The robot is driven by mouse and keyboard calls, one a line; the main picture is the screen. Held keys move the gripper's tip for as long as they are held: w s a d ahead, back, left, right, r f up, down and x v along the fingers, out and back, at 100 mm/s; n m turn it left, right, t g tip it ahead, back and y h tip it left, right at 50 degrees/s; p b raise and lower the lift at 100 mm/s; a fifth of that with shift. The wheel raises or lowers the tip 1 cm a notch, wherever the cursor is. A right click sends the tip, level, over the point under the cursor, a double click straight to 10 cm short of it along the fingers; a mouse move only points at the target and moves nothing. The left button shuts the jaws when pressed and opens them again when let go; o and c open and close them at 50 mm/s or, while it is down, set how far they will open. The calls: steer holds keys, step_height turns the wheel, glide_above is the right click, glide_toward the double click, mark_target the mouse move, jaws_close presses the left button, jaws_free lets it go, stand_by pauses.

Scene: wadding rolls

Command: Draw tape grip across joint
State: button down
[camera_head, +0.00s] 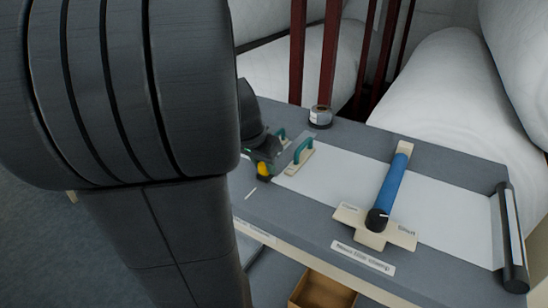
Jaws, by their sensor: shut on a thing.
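My gripper (262,168) is at the left end of the bench top, beside the white sheet. It is shut on what looks like the tape grip, a small green piece with a yellow part, mostly hidden by my gripper and arm. A green handle on a pale base (300,157) stands just right of it at the sheet's left edge. Another small green handle (281,136) shows behind. The white sheet (340,182) lies flat along the bench. I cannot make out the joint; my arm covers much of the left side.
A blue-handled bar (392,185) on a pale cross-shaped base with labels lies across the sheet. A dark roller (512,235) is at the bench's right end. A tape roll (320,117) sits at the back edge. White wadding rolls (455,100) and red posts (329,60) stand behind.

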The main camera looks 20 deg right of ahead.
steer(key=shift+s+a, duration=0.3)
steer(key=c, duration=1.2)
jaws_free()
steer(key=shift+s+a, duration=0.1)
steer(key=shift+a, duration=0.1)
steer(key=shift+o, duration=0.2)
steer(key=p+v, duration=0.1)
steer(key=v, duration=1.2)
steer(key=shift+r+p, duration=0.35)
steer(key=shift+p, duration=0.05)
steer(key=shift+s, duration=0.1)
